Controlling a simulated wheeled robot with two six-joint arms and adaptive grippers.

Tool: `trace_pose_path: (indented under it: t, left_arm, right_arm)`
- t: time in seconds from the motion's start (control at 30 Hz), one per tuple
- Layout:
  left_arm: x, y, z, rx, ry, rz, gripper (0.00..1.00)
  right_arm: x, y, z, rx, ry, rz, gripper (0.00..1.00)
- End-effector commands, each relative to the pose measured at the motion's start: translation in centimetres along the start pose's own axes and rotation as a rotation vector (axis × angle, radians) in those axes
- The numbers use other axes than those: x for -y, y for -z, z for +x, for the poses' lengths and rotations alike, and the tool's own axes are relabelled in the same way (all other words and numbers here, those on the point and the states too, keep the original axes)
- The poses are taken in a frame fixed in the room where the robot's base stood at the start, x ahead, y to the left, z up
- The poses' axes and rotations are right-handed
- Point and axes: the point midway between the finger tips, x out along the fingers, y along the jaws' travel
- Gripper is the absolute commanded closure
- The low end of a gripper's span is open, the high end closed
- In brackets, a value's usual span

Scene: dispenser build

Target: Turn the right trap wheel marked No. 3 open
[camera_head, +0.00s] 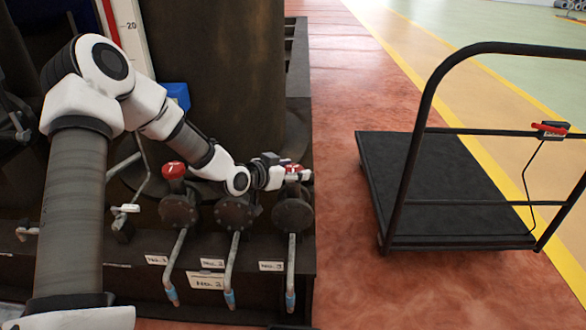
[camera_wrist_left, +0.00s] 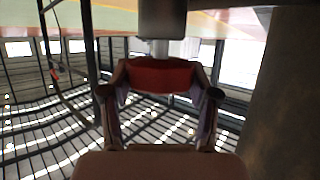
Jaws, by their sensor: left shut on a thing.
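The right trap wheel (camera_head: 293,167) is a small red wheel on top of the right dark round trap (camera_head: 292,215), above a small label (camera_head: 271,266) that seems to read No. 3. My left gripper (camera_head: 288,173) reaches it from the left and is shut on it, covering much of it in the head view. In the left wrist view the red wheel (camera_wrist_left: 160,75) sits between the two fingers of my left gripper (camera_wrist_left: 160,95), with a grey cylindrical part beyond it. My right gripper is not in view.
A left trap with a red knob (camera_head: 174,170) and a middle trap (camera_head: 236,214) stand beside it; my left arm passes over the middle one. Pipes with blue tips hang below. A large dark cylinder (camera_head: 220,70) rises behind. A black cart (camera_head: 430,185) stands right, across open red floor.

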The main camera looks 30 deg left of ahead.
Motion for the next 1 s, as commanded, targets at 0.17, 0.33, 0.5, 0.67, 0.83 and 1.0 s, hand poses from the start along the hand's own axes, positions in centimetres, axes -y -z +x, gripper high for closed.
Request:
trace_pose_path:
  t: [0.17, 0.33, 0.5, 0.67, 0.83, 1.0]
  left_arm:
    - [-0.2, 0.1, -0.1, 0.005, 0.092, -0.036, 0.74]
    - [-0.2, 0.3, -0.1, 0.005, 0.223, -0.087, 0.74]
    - [-0.3, 0.3, -0.1, 0.004, 0.370, -0.146, 0.74]
    - [-0.3, 0.4, -0.1, 0.002, 0.510, -0.204, 0.74]
    - [-0.3, 0.5, -0.1, 0.001, 0.659, -0.267, 0.74]
    - [-0.3, 0.6, -0.1, 0.000, 0.807, -0.332, 0.74]
  right_arm:
    - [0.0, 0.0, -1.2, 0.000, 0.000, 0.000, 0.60]
    - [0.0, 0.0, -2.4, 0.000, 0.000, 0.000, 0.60]
    - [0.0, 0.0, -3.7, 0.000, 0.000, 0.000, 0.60]
    - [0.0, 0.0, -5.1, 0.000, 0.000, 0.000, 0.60]
    - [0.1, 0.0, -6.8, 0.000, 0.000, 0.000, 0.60]
    - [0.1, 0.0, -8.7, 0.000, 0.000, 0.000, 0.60]
